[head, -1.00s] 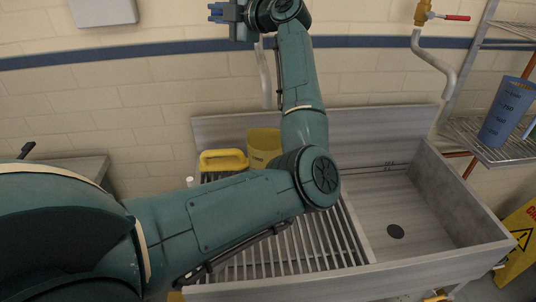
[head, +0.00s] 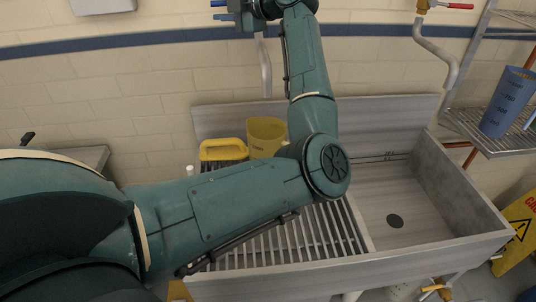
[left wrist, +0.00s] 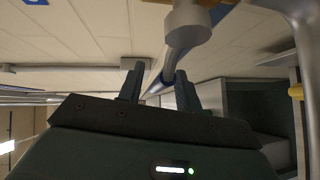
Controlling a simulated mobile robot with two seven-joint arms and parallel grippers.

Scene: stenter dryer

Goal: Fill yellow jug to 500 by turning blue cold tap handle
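The yellow jug (head: 265,138) stands upright at the back of the sink's slatted drainer, below a grey spout pipe (head: 266,75); my arm hides part of it. Its marks are too small to read and I cannot see any water. My left gripper (head: 218,9) is at the top edge of the head view, partly cut off, high above the jug. In the left wrist view its two fingers (left wrist: 159,88) stand apart, with a grey pipe (left wrist: 178,45) beyond the gap. A blue piece (left wrist: 221,13), perhaps the cold tap handle, shows at the top. My right gripper is out of view.
A yellow container with a handle (head: 222,149) stands left of the jug. The sink basin (head: 360,205) is empty. A red-handled tap (head: 457,5) is at top right. A blue jug (head: 508,102) stands on the wire shelf (head: 475,130). A yellow warning sign (head: 520,235) is at right.

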